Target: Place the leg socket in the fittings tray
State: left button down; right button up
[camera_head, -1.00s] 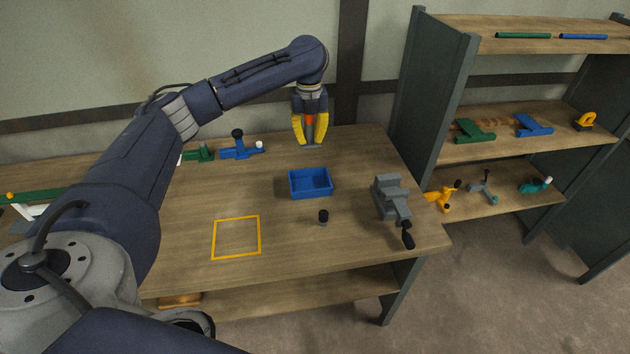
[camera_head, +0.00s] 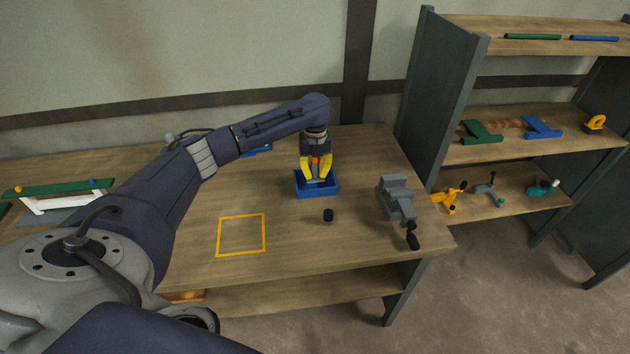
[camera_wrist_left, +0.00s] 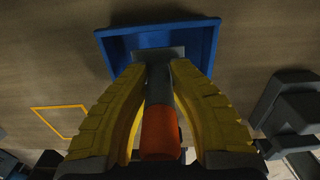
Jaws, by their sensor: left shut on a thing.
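The blue fittings tray (camera_head: 318,193) sits on the workbench in the head view, and its wall shows at the top of the left wrist view (camera_wrist_left: 160,28). My left gripper (camera_head: 319,181), with yellow fingers, is over the tray, its tips about at the rim. It is shut on a grey tubular piece with an orange end, which I take as the leg socket (camera_wrist_left: 158,85). A flat grey plate at the piece's far end overlaps the tray in the wrist view. I cannot tell whether it touches the tray floor. My right gripper is not in view.
A grey vise (camera_head: 397,197) stands right of the tray. A yellow-outlined square (camera_head: 241,235) on the bench is empty. Shelves (camera_head: 500,160) with coloured parts are at right. A green-topped frame (camera_head: 65,190) is at left.

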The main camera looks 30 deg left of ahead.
aim_at(315, 186)
pick_arm(q)
jog(key=shift+f, duration=1.95)
jog(key=shift+f, duration=0.15)
jog(key=c, duration=1.3)
grip_release()
notch_tip(315, 186, up, 12)
jog(key=shift+r, duration=0.15)
